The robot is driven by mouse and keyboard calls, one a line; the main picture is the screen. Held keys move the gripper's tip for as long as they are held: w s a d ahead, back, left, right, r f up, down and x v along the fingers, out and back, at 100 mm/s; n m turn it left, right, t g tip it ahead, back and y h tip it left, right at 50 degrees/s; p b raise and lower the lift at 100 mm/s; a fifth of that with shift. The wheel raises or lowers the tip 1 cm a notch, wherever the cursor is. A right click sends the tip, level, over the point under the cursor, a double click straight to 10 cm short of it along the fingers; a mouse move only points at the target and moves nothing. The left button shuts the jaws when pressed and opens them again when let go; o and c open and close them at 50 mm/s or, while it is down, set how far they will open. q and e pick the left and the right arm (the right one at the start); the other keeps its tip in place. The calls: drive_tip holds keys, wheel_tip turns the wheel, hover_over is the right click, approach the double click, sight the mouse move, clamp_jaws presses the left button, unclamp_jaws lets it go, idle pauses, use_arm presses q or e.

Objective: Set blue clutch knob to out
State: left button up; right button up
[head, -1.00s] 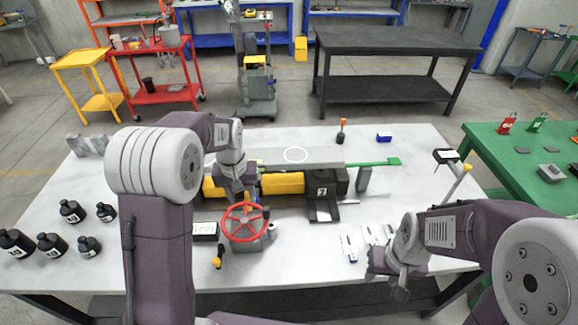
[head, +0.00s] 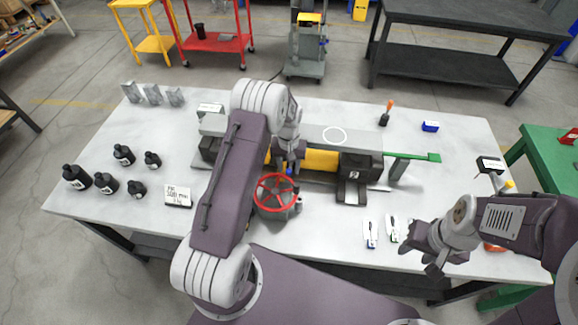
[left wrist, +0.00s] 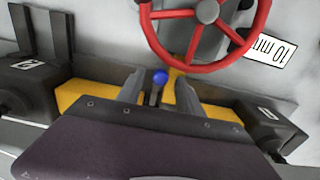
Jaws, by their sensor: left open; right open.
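The blue clutch knob (left wrist: 159,76) is a small blue ball on a short dark lever, seen in the left wrist view below the red handwheel (left wrist: 207,12). In the head view, the blue knob (head: 289,171) shows just behind the red handwheel (head: 277,193), under my left gripper. My left gripper (head: 288,167) points down there. In the left wrist view its fingers (left wrist: 160,92) are apart, one on each side of the knob and lever, with gaps visible. Contact cannot be told. My right gripper (head: 432,262) is open and empty over the bench's front right.
The yellow and black screw jack (head: 321,160) lies along the bench behind the wheel. Black bottles (head: 106,183) stand at left, and a white card (head: 178,196) is left of the wheel. A green bar (head: 412,156) extends right. The bench's front left is clear.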

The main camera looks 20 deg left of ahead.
use_arm(q)
drive_tip(key=shift+s+f, duration=0.2)
drive_tip(key=shift+f, duration=0.1)
drive_tip(key=shift+w, duration=0.15)
drive_tip(key=shift+c, duration=0.2)
drive_tip(key=shift+f, duration=0.1)
clamp_jaws()
idle(0.8)
